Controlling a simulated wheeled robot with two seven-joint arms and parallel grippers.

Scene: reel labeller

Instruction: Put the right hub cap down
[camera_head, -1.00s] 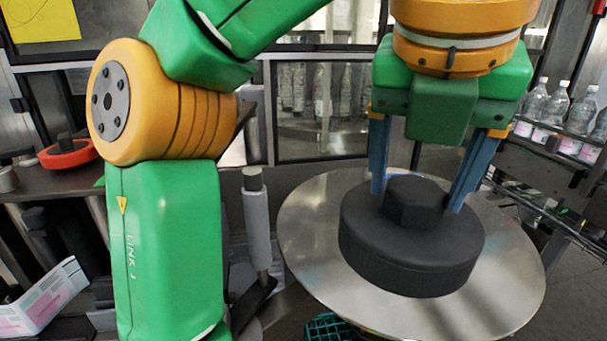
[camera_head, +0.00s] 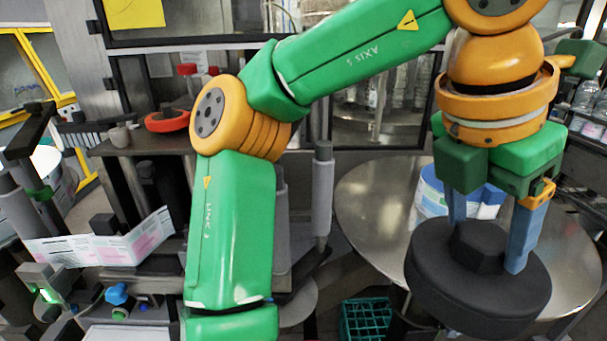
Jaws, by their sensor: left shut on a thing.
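The hub cap (camera_head: 475,287) is a wide black disc with a hexagonal knob (camera_head: 478,247) on top. My left gripper (camera_head: 488,245) comes down from above, with its blue fingers shut on the knob from both sides. The cap is level and overlaps the front of a round steel plate (camera_head: 370,205). It appears to be held above the plate, but the gap under it is hidden. My right gripper is not in view.
A blue and white round thing (camera_head: 430,190) sits on the plate behind my left gripper, partly hidden. A green crate (camera_head: 365,318) is below the plate. An orange-red ring (camera_head: 167,122) lies on the left shelf, above a printed label strip (camera_head: 110,243).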

